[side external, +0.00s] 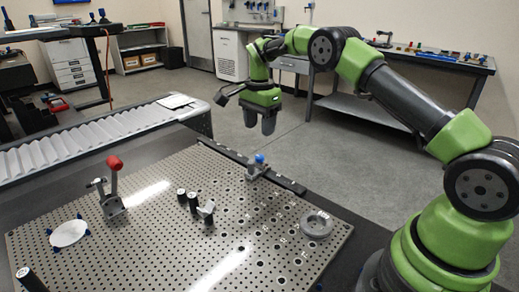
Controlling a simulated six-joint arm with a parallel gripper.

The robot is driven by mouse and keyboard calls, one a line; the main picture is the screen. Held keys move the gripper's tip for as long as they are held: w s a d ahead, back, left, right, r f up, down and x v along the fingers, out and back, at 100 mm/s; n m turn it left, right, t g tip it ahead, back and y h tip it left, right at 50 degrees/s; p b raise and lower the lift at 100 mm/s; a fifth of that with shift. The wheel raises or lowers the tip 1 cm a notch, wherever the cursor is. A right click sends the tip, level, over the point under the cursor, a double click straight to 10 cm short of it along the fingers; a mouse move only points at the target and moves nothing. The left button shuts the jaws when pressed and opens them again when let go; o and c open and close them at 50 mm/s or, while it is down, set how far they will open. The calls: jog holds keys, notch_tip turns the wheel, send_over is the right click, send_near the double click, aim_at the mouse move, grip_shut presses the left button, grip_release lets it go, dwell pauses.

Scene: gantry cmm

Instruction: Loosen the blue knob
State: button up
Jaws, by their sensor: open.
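The blue knob (259,158) is small and sits on top of a grey clamp block (257,172) near the back right edge of the perforated plate. My gripper (260,133) hangs in the air with its fingers pointing down, appearing above the knob in the picture. Its dark fingers are apart and hold nothing. It does not touch the knob. How far it is from the knob in depth cannot be told from this one view.
The perforated metal plate (150,222) holds a toggle clamp with a red handle (114,163), dark posts (193,203), a white disc (68,233) and a grey ring (316,224). A dark rail (285,182) runs along the back edge. A white ribbed conveyor (75,139) stands at left.

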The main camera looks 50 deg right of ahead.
aim_at(259, 156)
notch_tip(259, 156, down, 9)
jog(key=shift+r, duration=0.2)
jog(key=c, duration=0.9)
